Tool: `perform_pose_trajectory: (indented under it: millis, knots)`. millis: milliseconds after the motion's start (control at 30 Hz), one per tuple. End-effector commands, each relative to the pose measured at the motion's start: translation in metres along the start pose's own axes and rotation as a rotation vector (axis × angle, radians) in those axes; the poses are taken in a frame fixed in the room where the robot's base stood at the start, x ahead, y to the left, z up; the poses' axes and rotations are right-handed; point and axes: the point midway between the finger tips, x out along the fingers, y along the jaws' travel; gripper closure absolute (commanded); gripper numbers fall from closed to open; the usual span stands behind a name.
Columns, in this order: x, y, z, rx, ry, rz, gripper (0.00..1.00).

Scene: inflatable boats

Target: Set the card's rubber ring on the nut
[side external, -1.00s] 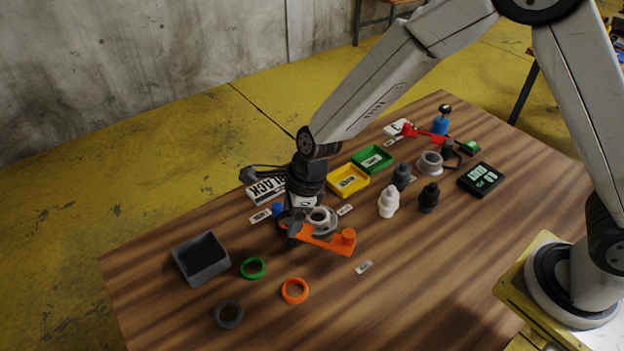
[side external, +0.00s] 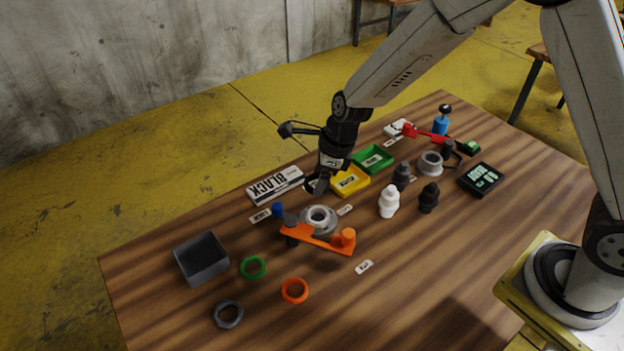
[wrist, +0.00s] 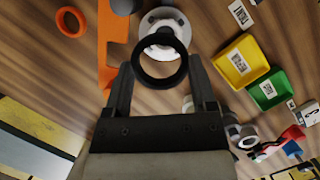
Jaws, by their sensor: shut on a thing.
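My gripper (side external: 317,184) is shut on a black rubber ring (wrist: 137,64), held between the fingertips in the wrist view. It hangs above the table, behind the round grey fitting (side external: 319,232) with the pale centre. In the wrist view the ring overlaps part of this fitting (wrist: 180,24). A white card (side external: 285,181) reading BLACK lies behind. A grey hexagonal ring that looks like a nut (side external: 219,320) lies flat at the front left. A green ring (side external: 244,271) and an orange ring (side external: 286,296) lie near it.
An orange bar (side external: 325,243) lies beside the fitting. A dark open box (side external: 185,270) stands at the left. Yellow (side external: 340,191) and green (side external: 384,168) trays, white (side external: 388,203) and dark (side external: 429,199) bottle-like parts, and a display (side external: 481,179) stand right. The front right is clear.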

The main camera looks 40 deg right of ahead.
Motion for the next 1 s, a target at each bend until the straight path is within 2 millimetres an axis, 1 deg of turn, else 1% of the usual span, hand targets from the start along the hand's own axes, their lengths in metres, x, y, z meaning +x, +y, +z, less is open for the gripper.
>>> perform_pose_trajectory:
  millis: [100, 467, 667, 1000]
  knots:
    - [-0.002, -0.004, -0.003, 0.011, 0.000, -0.004, 0.82]
    - [0.003, -0.004, -0.004, 0.009, 0.000, -0.003, 0.82]
    - [0.013, -0.004, -0.007, 0.010, 0.000, -0.002, 0.82]
    - [0.035, -0.004, -0.013, 0.010, 0.000, -0.002, 0.82]
